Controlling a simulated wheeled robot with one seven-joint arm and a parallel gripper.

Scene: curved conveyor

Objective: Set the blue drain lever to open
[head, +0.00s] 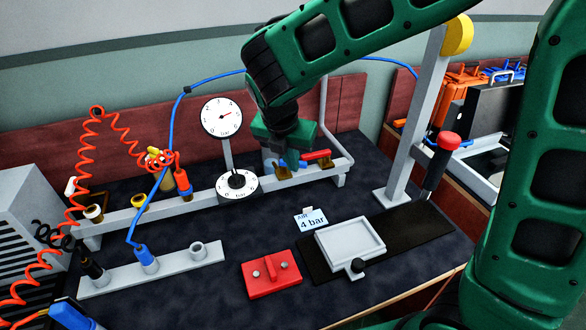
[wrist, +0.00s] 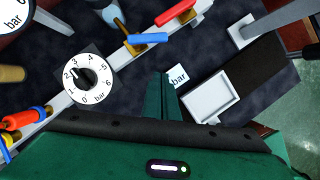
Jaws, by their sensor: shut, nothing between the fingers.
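The blue drain lever (head: 291,164) sits on a brass valve at the right part of the grey pipe rail, partly hidden by my gripper in the head view. In the wrist view the blue lever (wrist: 149,38) shows whole, turned at a slant to the rail. My gripper (head: 299,163) points down close to the lever; its fingers are shut and empty. In the wrist view the fingertips (wrist: 161,77) lie below the lever in the picture, with a gap between them. Whether they touch it cannot be told from the head view.
A red lever (head: 317,154) stands just right of the blue one, roughly along the rail (head: 110,222). A dial knob (head: 237,185) and gauge (head: 222,117) are to the left. An "AIR 4 bar" card (head: 311,220), grey tray (head: 349,246) and red block (head: 270,274) lie in front.

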